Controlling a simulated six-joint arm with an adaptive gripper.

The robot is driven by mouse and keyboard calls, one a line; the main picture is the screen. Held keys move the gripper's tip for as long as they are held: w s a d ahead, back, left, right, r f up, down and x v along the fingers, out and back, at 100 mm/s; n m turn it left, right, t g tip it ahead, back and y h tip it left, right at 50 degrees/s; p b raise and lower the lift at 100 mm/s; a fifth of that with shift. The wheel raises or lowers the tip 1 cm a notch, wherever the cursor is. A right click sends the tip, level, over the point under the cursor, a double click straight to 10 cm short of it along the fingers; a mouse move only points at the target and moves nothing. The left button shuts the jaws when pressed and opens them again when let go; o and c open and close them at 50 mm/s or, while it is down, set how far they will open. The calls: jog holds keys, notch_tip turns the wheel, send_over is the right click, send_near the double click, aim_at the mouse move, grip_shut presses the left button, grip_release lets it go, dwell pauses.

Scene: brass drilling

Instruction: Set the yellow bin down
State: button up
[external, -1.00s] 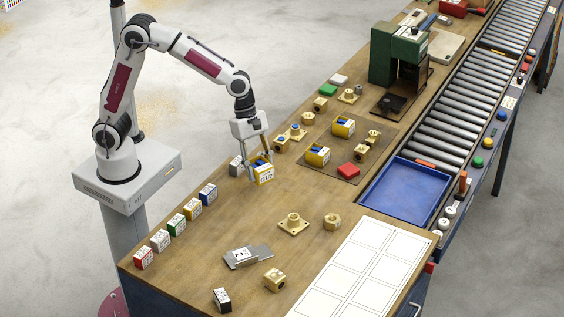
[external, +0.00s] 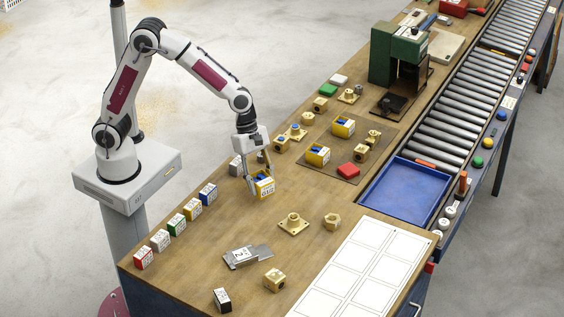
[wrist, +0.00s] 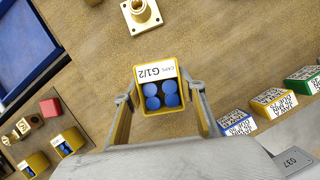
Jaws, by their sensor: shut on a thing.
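The yellow bin (external: 265,188) has a white label and blue caps inside; in the wrist view the bin (wrist: 160,107) reads "CAPS G1/2" and its blue caps face the camera. My gripper (external: 258,180) is shut on the bin, with one finger on each side of it; the fingers also show in the wrist view (wrist: 160,102). The bin is upright at the left part of the wooden bench (external: 225,225). I cannot tell whether its base touches the bench top.
A row of small labelled boxes (external: 191,208) stands along the left bench edge. A flanged brass part (external: 293,223) lies to the right. Two other yellow bins (external: 318,155) stand on a brown mat.

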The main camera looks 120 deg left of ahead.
jog(key=shift+f, duration=0.3)
jog(key=shift+f, duration=1.9)
jog(key=shift+f, duration=0.1)
jog(key=o, duration=1.1)
jog(key=shift+o, duration=0.2)
jog(key=v, duration=1.2)
